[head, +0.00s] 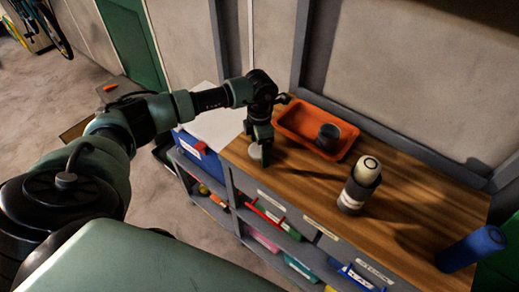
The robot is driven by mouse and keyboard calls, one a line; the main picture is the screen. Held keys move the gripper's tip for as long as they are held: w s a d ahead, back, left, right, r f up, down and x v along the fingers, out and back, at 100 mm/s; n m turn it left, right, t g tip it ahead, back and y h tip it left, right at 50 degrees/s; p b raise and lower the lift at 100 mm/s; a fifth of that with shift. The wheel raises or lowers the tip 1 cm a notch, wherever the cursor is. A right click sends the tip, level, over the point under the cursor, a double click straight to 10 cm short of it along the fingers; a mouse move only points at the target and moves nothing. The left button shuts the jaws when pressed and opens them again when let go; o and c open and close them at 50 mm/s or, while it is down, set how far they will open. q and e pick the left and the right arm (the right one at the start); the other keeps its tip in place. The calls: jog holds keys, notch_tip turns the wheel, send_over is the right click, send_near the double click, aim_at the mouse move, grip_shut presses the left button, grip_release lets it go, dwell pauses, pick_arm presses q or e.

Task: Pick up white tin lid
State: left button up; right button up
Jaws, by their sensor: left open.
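A small round whitish thing (255,153), which looks like the white tin lid, is at the left end of the wooden worktop (300,186). My left gripper (261,147) points down right over it, with its fingers open. The fingers partly hide the whitish thing, and I cannot tell whether they touch it. My right gripper is not in view.
An orange tray (291,118) with a dark cup (328,137) stands behind and to the right of my gripper. A pale-topped bottle (360,184) stands mid-worktop. A blue cylinder (471,248) is at the right end. Shelves with bins lie below the front edge.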

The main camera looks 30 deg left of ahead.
pick_arm(q)
jog(key=c, duration=1.4)
jog(key=shift+r, duration=0.15)
